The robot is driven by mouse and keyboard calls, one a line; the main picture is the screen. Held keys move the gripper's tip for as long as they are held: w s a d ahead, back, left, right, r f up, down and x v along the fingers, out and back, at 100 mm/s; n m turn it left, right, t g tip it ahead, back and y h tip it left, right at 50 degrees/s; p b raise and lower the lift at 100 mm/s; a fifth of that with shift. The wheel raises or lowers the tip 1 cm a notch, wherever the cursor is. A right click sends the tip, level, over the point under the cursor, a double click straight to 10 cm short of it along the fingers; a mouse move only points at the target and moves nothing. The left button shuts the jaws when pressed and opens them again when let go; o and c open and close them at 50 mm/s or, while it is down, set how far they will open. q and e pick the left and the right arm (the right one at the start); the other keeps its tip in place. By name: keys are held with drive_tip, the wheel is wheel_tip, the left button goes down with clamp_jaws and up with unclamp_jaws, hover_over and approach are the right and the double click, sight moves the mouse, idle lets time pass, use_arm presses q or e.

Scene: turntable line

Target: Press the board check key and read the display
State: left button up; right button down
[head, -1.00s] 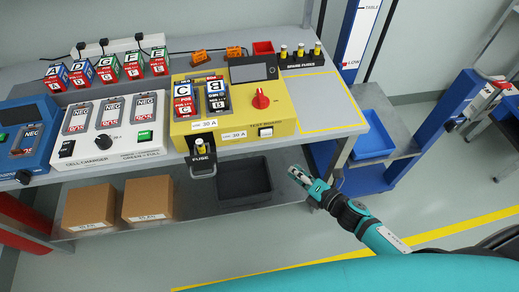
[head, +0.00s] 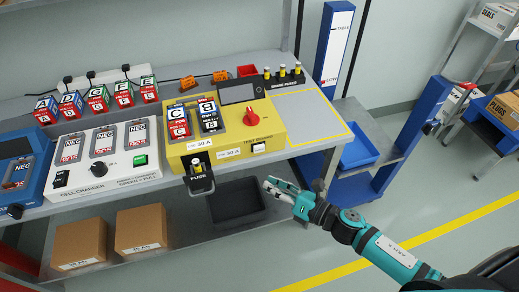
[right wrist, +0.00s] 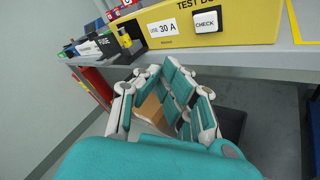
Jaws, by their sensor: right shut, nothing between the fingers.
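The yellow test board (head: 277,135) stands on the bench and holds cells C (head: 178,123) and B (head: 209,117). Its white check key (head: 259,148) is on the front face; "CHECK" reads clearly on the key in the right wrist view (right wrist: 205,22). The display (head: 238,93) at the back of the board looks dark, with no readable text. My right gripper (head: 268,184) is shut and empty, in front of and below the key, apart from it. In the right wrist view its fingers (right wrist: 160,72) sit below the board's front edge. My left gripper is out of view.
A fuse holder (head: 199,183) sticks out from the board's front, left of my right gripper. A red knob (head: 252,117) is on the board top. The white cell charger (head: 135,172) stands left. A dark bin (head: 236,204) sits on the lower shelf.

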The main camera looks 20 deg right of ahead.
approach(248, 152)
drive_tip(key=shift+w+a+f, duration=0.15)
drive_tip(key=shift+w+a, duration=0.35)
drive_tip(key=shift+a, duration=0.25)
drive_tip(key=shift+w+a+f, duration=0.15)
drive_tip(key=shift+w+a, duration=0.35)
drive_tip(key=shift+a, duration=0.25)
drive_tip(key=shift+w, duration=0.1)
idle(0.3)
drive_tip(key=shift+w+b, duration=0.3)
drive_tip(key=shift+w, duration=0.5)
idle(0.6)
drive_tip(key=shift+r, duration=0.1)
drive_tip(key=shift+s, duration=0.95)
drive_tip(key=shift+s+d, duration=0.1)
drive_tip(key=shift+s, duration=2.4)
